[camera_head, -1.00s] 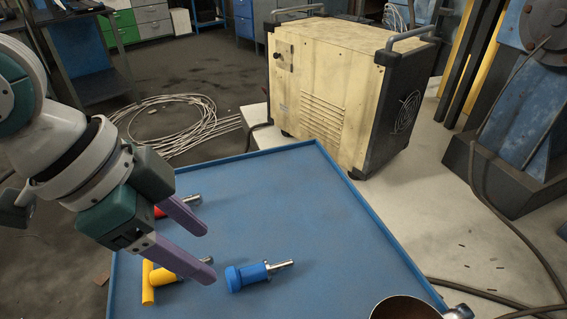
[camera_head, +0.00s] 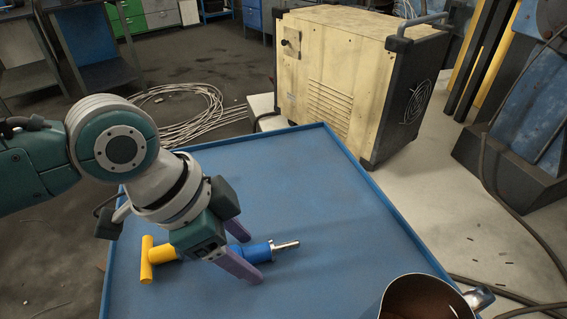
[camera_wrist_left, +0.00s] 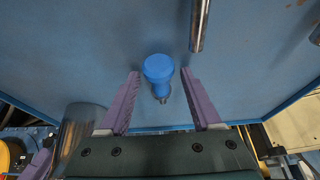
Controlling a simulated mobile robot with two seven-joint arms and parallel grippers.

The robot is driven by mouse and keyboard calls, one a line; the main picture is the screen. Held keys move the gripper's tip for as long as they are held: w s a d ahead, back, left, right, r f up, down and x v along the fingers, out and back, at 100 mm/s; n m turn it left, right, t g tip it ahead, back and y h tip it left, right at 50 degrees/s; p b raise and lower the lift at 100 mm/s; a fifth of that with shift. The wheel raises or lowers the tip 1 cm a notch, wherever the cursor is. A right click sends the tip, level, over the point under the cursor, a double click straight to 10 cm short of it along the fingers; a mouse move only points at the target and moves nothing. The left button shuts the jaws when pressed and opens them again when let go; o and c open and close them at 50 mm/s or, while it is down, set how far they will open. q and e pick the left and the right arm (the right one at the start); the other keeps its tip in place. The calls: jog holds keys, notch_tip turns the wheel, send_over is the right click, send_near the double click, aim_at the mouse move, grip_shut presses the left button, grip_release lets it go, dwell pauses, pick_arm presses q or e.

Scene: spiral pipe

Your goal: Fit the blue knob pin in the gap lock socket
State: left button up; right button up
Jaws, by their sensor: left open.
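The blue knob pin (camera_head: 259,251) lies on the blue table with its metal shank pointing right. My left gripper (camera_head: 249,260) is open, with its purple fingers around the knob end of the pin. In the left wrist view the blue knob (camera_wrist_left: 158,69) shows between the two fingers (camera_wrist_left: 165,88), apart from both, with the shank mostly hidden behind it. I cannot make out the gap lock socket for certain.
A yellow T-handled pin (camera_head: 148,261) lies left of my gripper. An open round metal vessel (camera_head: 425,290) stands at the table's near right edge. The blue table (camera_head: 330,190) has a raised rim and is clear at the back. A cream machine (camera_head: 335,75) stands behind it.

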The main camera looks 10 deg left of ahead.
pick_arm(q)
grip_shut()
dwell(0.3)
jog(key=shift+r, duration=0.1)
dwell(0.4)
